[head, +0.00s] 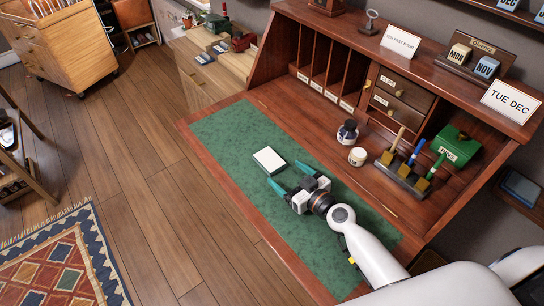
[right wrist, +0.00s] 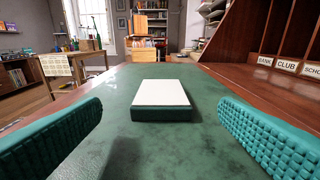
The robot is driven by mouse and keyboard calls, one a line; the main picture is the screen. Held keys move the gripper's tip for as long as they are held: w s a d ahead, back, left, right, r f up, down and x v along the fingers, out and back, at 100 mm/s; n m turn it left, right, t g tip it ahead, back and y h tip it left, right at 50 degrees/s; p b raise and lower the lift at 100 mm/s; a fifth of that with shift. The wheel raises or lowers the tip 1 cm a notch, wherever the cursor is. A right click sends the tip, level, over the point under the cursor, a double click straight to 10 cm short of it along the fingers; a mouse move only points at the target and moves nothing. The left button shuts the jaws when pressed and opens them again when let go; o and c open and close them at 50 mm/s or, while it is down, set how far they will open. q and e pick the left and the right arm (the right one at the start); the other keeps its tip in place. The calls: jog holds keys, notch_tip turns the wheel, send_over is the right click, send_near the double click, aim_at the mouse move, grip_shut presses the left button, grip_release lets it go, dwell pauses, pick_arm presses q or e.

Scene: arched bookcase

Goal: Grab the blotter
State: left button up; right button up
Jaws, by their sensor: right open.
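A small flat block with a white top and dark green sides, which looks to be the blotter (head: 269,160), lies on the green desk surface (head: 222,131). It also shows in the right wrist view (right wrist: 160,94), centred ahead between my fingers and a little beyond them. My right gripper (head: 291,178) is open and empty, low over the green surface. Its teal fingers point toward the block, one on each side of its line, apart from it. My left gripper is not in view.
An ink bottle (head: 347,133), a white jar (head: 357,156), a stand of handled stamps (head: 400,182) and a green box (head: 454,146) stand right of the block. Pigeonholes (head: 325,80) rise behind. The green surface around the block is clear.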

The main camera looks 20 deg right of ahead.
aim_at(273, 163)
jog(key=x, duration=0.2)
jog(key=shift+w, duration=0.3)
jog(key=p+x, duration=0.1)
jog(key=x, duration=0.4)
jog(key=shift+f, duration=0.1)
jog(key=shift+c, duration=0.3)
jog(key=c, duration=1)
